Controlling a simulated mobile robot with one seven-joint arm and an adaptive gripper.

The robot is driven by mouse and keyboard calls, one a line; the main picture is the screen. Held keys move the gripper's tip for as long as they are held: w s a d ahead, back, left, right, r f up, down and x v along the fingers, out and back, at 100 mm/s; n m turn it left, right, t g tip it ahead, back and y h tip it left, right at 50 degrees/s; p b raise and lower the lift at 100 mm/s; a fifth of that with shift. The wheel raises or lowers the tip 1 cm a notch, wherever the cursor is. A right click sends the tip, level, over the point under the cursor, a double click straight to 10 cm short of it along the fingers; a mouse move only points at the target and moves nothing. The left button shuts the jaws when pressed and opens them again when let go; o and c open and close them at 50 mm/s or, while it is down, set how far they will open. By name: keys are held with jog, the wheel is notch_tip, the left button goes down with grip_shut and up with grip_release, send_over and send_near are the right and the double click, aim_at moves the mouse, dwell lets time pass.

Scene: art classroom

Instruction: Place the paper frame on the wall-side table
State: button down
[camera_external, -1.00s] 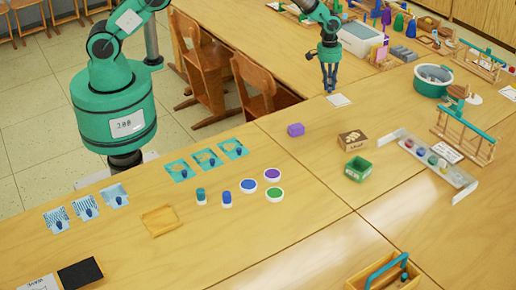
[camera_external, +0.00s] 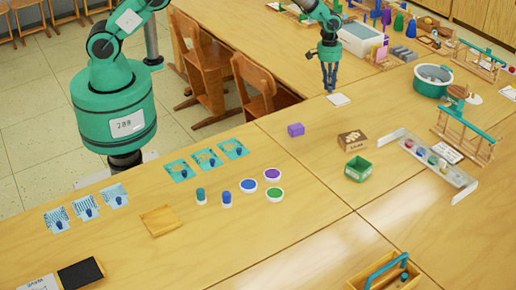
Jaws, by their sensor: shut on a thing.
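A flat, light-wood rectangular piece (camera_external: 161,220) lies on the near table at the left. It looks most like the paper frame, but I cannot be sure. My gripper (camera_external: 330,86) points down over the far table, well apart from that piece. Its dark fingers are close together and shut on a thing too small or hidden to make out. I cannot tell which table is the wall-side one.
A white tray of paints (camera_external: 432,160) and a wooden rack (camera_external: 468,135) are farther right. Wooden chairs (camera_external: 262,92) stand by the far table. The front middle tabletop is clear.

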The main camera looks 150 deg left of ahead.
jog(key=w+d+m, duration=0.4)
jog(key=w+d, duration=1.3)
jog(key=d, duration=0.2)
jog(key=w+d+f+m, duration=0.15)
jog(key=w+d, duration=0.35)
jog(key=d, duration=0.7)
jog(key=w+d+m, duration=0.3)
jog(key=w+d, duration=0.1)
jog(key=d, duration=0.8)
jog(key=s+d+f+m, duration=0.1)
jog(key=s+d+m, duration=0.1)
jog(key=d, duration=1.2)
jog(key=s+d+f+m, duration=0.1)
jog(key=s+d+m, duration=0.2)
jog(key=d, duration=1.2)
jog(key=s+d+f+m+h, duration=0.1)
jog(key=s+d+m, duration=0.2)
jog(key=d, duration=1.2)
jog(key=shift+s+d+g+p, duration=0.1)
jog(key=shift+s+g+p, duration=0.2)
jog(key=shift+p, duration=0.1)
jog(key=shift+s+d+f, duration=0.15)
jog(key=shift+s+d, duration=0.15)
jog(key=shift+d, duration=0.15)
